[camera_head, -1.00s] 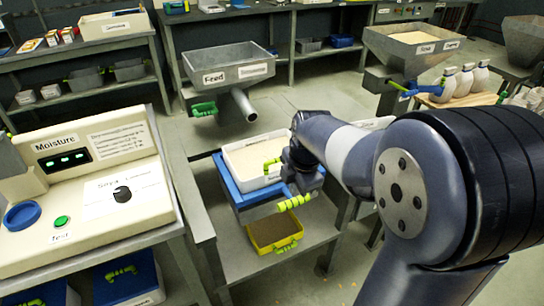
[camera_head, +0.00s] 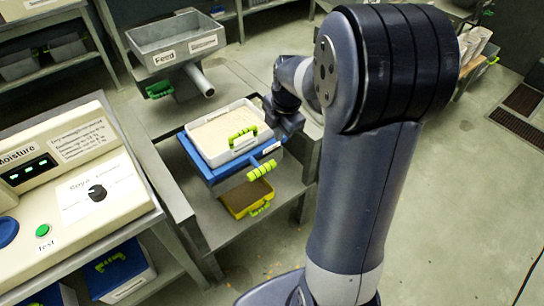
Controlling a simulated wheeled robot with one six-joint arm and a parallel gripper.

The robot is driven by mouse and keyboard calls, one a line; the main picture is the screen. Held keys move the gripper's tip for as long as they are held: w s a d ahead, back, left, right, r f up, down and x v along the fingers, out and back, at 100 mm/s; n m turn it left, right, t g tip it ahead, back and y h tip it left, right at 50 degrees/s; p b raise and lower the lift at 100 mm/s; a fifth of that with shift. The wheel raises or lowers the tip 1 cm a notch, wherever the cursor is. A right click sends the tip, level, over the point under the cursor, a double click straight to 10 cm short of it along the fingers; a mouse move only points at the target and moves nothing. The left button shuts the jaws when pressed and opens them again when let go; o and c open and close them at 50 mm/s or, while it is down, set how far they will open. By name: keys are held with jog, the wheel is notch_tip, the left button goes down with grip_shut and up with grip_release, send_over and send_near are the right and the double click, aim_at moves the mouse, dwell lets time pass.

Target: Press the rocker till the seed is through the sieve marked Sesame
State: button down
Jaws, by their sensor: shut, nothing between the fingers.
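A white tray (camera_head: 206,151) of pale seed sits on a blue box-like sieve stand (camera_head: 202,171). A lime-green handle stands at the tray's front right. The label on it is too small to read, so I cannot tell if it says Sesame. A blue lever with a ribbed lime-green grip (camera_head: 262,170), likely the rocker, sticks out at the stand's front right. A yellow tray (camera_head: 247,198) lies below, partly hidden. My gripper (camera_head: 286,122) is shut and empty at the right of the white tray, above and behind the lever grip. Its fingertips are hard to make out.
The Feed hopper (camera_head: 177,47) with its spout stands behind the tray. The Moisture console (camera_head: 75,185) is at left, with a blue bin (camera_head: 120,270) below. Grey bench legs stand around the stand. Floor at the right is open.

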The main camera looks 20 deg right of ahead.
aim_at(271, 164)
jog(key=w+f, duration=0.1)
jog(key=f, duration=0.8)
jog(key=w+a+f, duration=0.1)
jog(key=f, duration=0.3)
jog(key=shift+w+f, duration=0.3)
jog(key=shift+f, duration=0.05)
